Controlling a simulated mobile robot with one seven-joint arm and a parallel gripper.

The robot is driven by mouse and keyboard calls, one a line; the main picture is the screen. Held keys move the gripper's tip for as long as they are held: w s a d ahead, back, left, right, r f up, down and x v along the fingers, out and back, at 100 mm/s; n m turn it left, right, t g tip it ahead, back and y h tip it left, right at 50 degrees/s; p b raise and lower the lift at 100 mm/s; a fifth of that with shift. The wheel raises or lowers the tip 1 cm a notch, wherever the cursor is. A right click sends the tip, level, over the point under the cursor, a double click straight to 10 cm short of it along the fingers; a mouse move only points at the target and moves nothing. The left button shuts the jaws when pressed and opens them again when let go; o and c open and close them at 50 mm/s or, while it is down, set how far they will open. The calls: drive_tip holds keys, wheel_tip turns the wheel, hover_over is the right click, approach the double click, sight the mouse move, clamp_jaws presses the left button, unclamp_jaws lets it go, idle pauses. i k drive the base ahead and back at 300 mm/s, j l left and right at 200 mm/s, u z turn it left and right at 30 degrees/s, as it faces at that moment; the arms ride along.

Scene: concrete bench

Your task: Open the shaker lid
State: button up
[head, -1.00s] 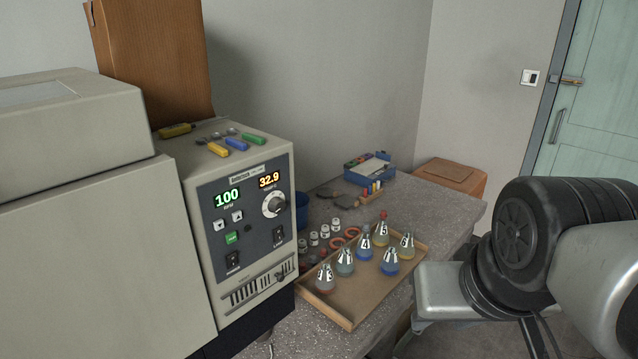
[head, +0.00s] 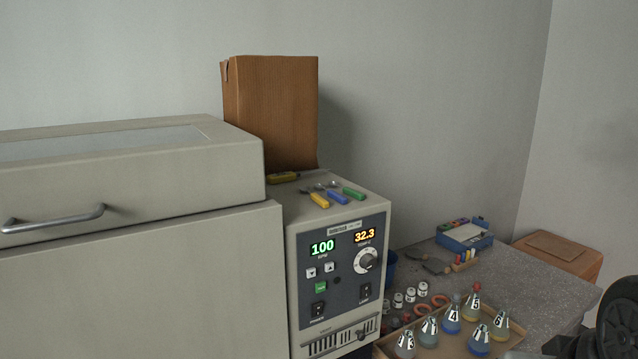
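The shaker (head: 140,290) is a large beige cabinet filling the left of the head view. Its lid (head: 225,145) is a beige cover with a long glass window (head: 100,141), and it looks shut on the body. A grey bar handle (head: 55,218) is on the lid's front face at the left. The control panel (head: 342,265) to the right reads 100 and 32.3. My gripper is not in view; only a dark part of my arm shows at the lower right edge, far from the lid.
A wooden tray (head: 520,336) of several numbered flasks stands on the bench (head: 535,280), right of the panel. Small coloured-handled tools (head: 337,197) lie on the control housing. A brown box (head: 275,115) stands behind it. A blue case (head: 465,236) is farther back.

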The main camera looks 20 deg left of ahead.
sight(57, 186)
drive_tip(key=u, duration=1.7)
drive_tip(key=j+u, duration=0.15)
drive_tip(key=u, duration=0.35)
drive_tip(key=i+j+z, duration=0.1)
